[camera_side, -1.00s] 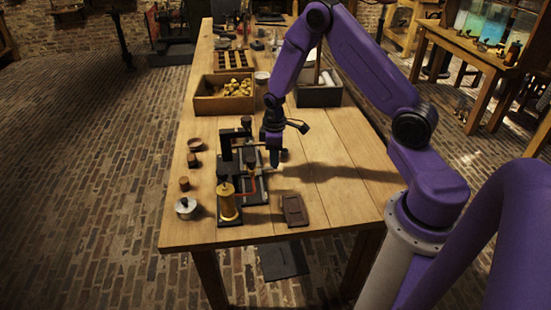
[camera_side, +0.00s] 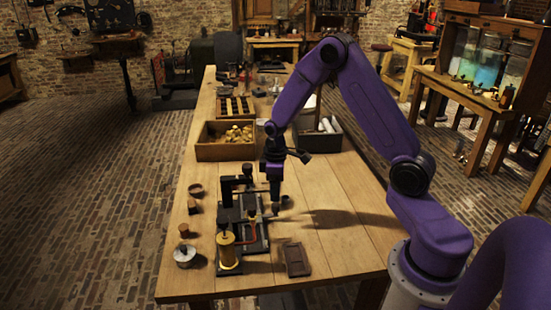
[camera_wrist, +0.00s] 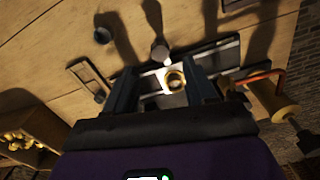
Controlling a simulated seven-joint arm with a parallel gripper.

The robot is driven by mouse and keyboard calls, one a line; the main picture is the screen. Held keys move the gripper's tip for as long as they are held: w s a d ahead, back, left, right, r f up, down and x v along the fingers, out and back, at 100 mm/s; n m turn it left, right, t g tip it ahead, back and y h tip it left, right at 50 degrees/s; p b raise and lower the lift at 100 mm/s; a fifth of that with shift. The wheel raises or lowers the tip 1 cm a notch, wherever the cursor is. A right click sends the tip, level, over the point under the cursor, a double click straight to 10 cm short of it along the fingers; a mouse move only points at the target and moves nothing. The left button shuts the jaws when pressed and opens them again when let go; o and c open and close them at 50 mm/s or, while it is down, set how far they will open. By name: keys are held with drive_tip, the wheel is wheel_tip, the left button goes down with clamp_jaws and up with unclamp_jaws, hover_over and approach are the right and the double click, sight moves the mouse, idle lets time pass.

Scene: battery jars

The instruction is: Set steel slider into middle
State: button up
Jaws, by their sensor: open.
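My gripper (camera_side: 275,205) points down over the far right part of the black apparatus base (camera_side: 243,243). In the wrist view my gripper (camera_wrist: 162,78) has its two dark fingers apart. Between them lies a bright metal piece with a gold-coloured ring (camera_wrist: 174,80), on or over the dark rails; I cannot tell if it is the steel slider. Neither finger clearly touches it. A round-topped knob (camera_wrist: 160,50) stands just beyond the fingertips. The side view does not show the slider clearly, and the fingertips are small and dark there.
A brass cylinder (camera_side: 228,250) and a copper rod (camera_side: 250,232) stand on the apparatus near side. A black post with an arm (camera_side: 228,190) rises at its far left. A brown tray (camera_side: 296,259) lies to the right. Small round pieces line the left.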

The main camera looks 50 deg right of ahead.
wheel_tip(320, 180, up, 11)
drive_tip(key=shift+r, duration=0.2)
idle(0.4)
drive_tip(key=s+a+r+n, duration=0.3)
drive_tip(key=s+a+r, duration=0.1)
drive_tip(key=s+a, duration=0.9)
drive_tip(key=s+a+n, duration=0.2)
drive_tip(key=s, duration=1.4)
drive_tip(key=shift+s+a+n, duration=0.2)
drive_tip(key=shift+n, duration=0.2)
drive_tip(key=shift+r, duration=0.1)
